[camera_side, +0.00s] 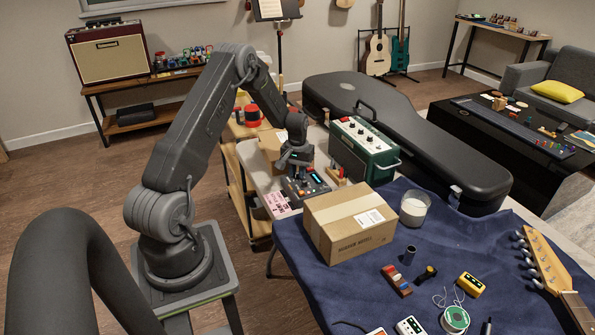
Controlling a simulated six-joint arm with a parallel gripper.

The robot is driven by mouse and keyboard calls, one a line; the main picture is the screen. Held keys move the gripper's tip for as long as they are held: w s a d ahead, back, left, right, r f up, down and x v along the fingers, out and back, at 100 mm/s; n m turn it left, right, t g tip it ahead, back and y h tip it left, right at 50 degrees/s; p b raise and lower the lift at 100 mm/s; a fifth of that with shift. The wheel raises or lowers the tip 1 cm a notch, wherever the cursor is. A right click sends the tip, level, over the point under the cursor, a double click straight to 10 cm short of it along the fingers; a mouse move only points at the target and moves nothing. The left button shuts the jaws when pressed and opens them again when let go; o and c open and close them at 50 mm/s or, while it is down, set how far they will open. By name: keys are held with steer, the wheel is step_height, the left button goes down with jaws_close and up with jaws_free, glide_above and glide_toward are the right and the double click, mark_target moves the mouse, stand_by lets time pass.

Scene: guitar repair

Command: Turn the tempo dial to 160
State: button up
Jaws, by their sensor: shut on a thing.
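A small dark device with a lit display and small knobs (315,189) lies on the light bench, left of the cardboard box. My gripper (297,173) reaches down onto it from above, at its far left part. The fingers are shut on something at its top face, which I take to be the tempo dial. The dial itself is hidden behind the gripper, and I cannot read its setting or the display from here.
A green amplifier box with knobs (375,141) stands just right of my gripper. A cardboard box (350,235) is in front of the device, and a pink printed card (276,204) lies to its left. A black guitar case (430,140) lies behind.

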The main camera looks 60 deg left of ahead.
jaws_close()
steer(key=shift+n, duration=0.6)
steer(key=o, duration=0.6)
jaws_free()
step_height(320, 180, up, 14)
steer(key=shift+f, duration=0.1)
